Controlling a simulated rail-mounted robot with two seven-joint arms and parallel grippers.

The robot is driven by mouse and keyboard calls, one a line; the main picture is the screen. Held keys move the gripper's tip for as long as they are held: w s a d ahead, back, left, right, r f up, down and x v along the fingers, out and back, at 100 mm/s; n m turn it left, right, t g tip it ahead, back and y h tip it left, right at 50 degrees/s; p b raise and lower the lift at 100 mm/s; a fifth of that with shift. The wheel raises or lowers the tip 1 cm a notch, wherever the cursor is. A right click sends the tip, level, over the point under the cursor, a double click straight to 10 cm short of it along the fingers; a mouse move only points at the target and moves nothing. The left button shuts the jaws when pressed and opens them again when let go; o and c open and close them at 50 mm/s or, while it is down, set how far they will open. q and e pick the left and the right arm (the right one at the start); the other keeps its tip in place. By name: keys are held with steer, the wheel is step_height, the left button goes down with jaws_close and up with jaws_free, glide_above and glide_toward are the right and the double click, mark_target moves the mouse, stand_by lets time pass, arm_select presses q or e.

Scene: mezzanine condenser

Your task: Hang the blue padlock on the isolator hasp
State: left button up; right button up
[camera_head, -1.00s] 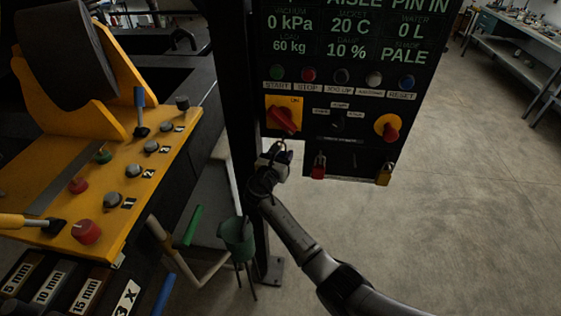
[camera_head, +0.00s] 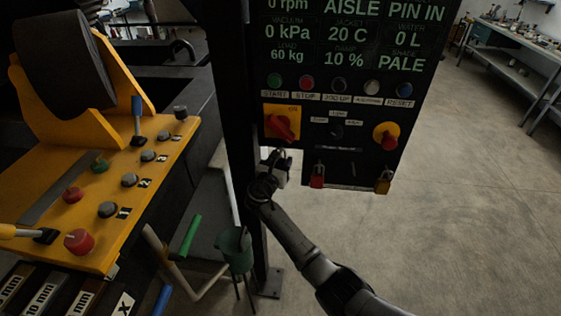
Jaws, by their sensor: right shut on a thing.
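My right gripper (camera_head: 277,163) is at the lower left corner of the black control panel (camera_head: 350,158), just below the red isolator switch (camera_head: 281,123) on its yellow plate. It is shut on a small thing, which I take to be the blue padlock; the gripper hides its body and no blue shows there. The isolator hasp is not clearly seen, and I cannot tell whether the shackle touches it. My left gripper is out of view.
A dark post (camera_head: 240,110) stands left of my right gripper. A yellow console (camera_head: 115,205) with buttons and levers fills the left. A green cup (camera_head: 236,245) is below the gripper, beside the post. A workbench (camera_head: 515,65) stands far right; the floor between is clear.

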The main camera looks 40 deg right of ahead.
stand_by(0.3)
steer(key=o, duration=1)
steer(key=shift+o, duration=0.2)
steer(key=shift+s+a, duration=0.25)
steer(key=shift+a, duration=0.2)
steer(key=v, duration=1.2)
steer(key=shift+s+a, duration=0.25)
steer(key=shift+a, duration=0.05)
